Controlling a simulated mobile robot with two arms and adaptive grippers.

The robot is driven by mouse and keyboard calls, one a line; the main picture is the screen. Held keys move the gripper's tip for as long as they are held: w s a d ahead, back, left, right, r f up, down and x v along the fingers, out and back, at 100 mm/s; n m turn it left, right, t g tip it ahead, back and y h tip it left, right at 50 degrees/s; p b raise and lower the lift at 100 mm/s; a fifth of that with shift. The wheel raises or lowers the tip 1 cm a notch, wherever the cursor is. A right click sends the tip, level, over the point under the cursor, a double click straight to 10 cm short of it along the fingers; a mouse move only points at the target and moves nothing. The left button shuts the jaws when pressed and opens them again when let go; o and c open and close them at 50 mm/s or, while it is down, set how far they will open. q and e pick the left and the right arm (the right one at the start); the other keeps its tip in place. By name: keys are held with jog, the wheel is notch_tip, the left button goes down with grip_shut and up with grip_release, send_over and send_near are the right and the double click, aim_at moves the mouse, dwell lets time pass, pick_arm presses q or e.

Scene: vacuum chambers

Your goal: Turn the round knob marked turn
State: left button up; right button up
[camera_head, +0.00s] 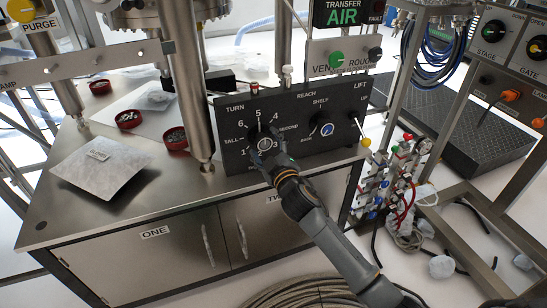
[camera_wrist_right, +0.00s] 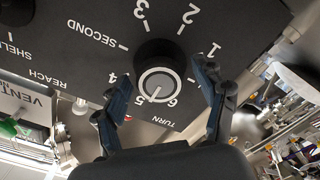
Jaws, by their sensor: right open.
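The round knob under the TURN label (camera_head: 264,143) is on the left part of a black control panel (camera_head: 310,142). In the right wrist view, which is turned upside down, the knob (camera_wrist_right: 158,85) has a pale grey face and a dark rim. Its white pointer line lies toward the 5 and 6 marks. My right gripper (camera_head: 272,160) is open in front of the knob. In the wrist view its two dark fingers (camera_wrist_right: 163,78) are spread on either side of the knob, with gaps visible; depth contact cannot be told. My left gripper is not in view.
A metal post (camera_head: 187,90) stands left. A silver packet (camera_head: 101,165) and red-rimmed dishes (camera_head: 129,119) lie on the bench. Valves and tubing (camera_head: 390,180) crowd the right.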

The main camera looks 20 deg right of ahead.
jog(key=s, duration=1)
jog(key=shift+s+d, duration=0.2)
jog(key=shift+s, duration=0.05)
